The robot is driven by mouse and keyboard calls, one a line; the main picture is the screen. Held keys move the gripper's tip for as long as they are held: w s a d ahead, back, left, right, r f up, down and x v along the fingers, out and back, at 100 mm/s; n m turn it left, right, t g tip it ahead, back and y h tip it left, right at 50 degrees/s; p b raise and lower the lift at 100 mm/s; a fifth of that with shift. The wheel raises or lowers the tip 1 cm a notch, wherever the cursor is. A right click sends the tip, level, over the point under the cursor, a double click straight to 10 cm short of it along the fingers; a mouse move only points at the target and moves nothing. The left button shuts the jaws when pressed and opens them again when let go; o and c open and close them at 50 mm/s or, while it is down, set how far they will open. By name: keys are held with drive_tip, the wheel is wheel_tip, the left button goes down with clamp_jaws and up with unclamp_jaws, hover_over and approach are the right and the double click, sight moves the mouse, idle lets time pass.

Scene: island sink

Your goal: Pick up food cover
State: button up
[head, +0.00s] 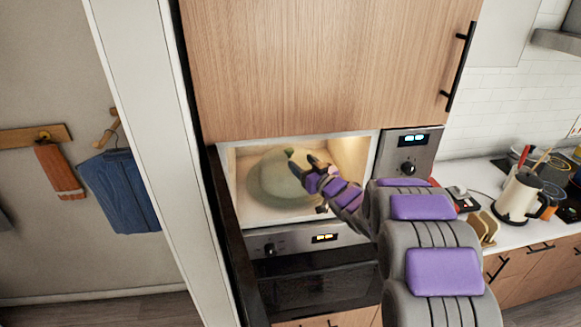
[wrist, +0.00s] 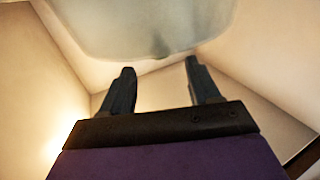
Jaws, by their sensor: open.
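A pale, translucent domed food cover (head: 272,178) sits inside the lit microwave (head: 239,203) in the head view. A small greenish knob shows at its top. My gripper (head: 300,162) reaches into the opening from the right, with its fingertips by the upper right of the cover. In the wrist view the cover (wrist: 145,22) fills the upper middle, beyond the fingers. My gripper (wrist: 160,80) is open there, with nothing between its two fingers. Whether a finger touches the cover, I cannot tell. My arm hides part of the microwave's right side.
A wooden cabinet door (head: 320,65) is right above the opening, and an oven (head: 320,290) is below it. The microwave's side walls are close around my gripper. A kettle (head: 518,196) stands on the right counter.

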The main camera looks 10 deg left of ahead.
sight(292, 151)
drive_tip(key=shift+x, duration=3.5)
drive_tip(key=shift+r, duration=0.15)
drive_tip(key=shift+d, duration=0.1)
drive_tip(key=shift+c, duration=0.3)
clamp_jaws()
